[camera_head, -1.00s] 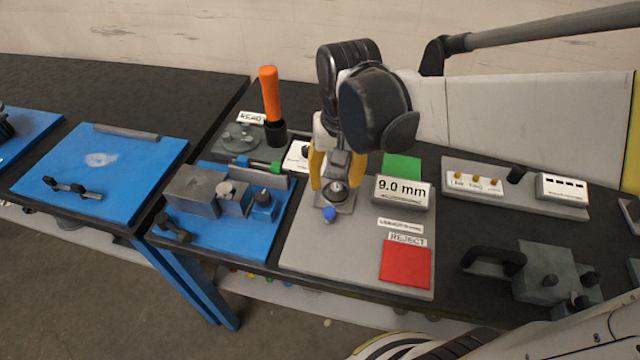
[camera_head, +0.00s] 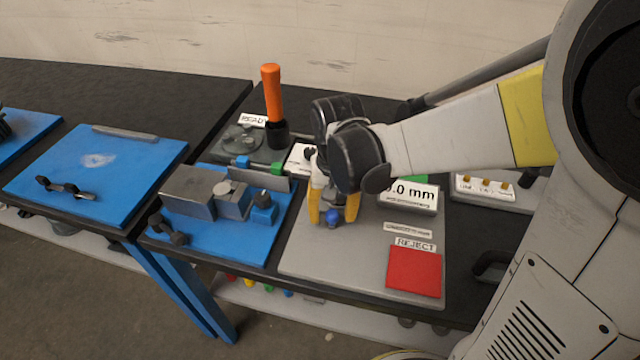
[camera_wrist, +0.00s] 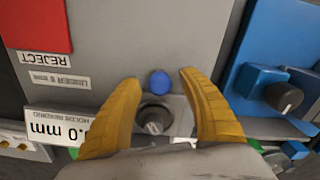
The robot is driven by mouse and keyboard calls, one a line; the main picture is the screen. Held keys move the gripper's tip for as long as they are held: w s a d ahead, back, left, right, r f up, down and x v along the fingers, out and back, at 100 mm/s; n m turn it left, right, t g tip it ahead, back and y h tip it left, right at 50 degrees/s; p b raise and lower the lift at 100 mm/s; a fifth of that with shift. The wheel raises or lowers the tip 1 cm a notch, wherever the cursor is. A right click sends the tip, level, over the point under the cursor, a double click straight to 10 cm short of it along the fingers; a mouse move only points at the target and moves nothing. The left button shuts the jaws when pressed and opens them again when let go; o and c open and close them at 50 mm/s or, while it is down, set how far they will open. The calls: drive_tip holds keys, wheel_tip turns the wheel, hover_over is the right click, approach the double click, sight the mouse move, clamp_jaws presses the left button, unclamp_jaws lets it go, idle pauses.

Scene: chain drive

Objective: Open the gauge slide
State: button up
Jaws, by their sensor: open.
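A small blue knob (camera_head: 333,218) stands at the front of a small grey gauge fixture on the light grey plate (camera_head: 300,253), and shows at the centre of the wrist view (camera_wrist: 159,82). Behind the knob in the wrist view is a dark round post (camera_wrist: 153,117). My gripper (camera_head: 333,212) is open, its two yellow fingers on either side of the knob. The wrist view shows a gap between the knob and each finger. Beside it is a white readout (camera_head: 410,196), partly hidden, ending in ".0 mm". Which part is the gauge slide, I cannot tell for sure.
A red reject pad (camera_head: 414,271) lies on the plate's front right. A blue fixture (camera_head: 225,240) with grey blocks stands to the left. An orange-handled upright tool (camera_head: 272,95) stands behind. The plate's front left is clear.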

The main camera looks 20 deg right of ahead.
drive_tip(key=shift+c, duration=0.4)
clamp_jaws()
drive_tip(key=shift+s, duration=0.1)
drive_tip(key=s+a, duration=0.2)
drive_tip(key=s, duration=0.1)
drive_tip(key=s+a+p, duration=0.1)
drive_tip(key=s, duration=0.2)
drive_tip(key=s+a+p, duration=0.1)
drive_tip(key=s+a, duration=0.1)
drive_tip(key=s, duration=0.1)
drive_tip(key=shift+s+a, duration=0.25)
drive_tip(key=shift+a, duration=0.05)
drive_tip(key=shift+o, duration=0.4)
unclamp_jaws()
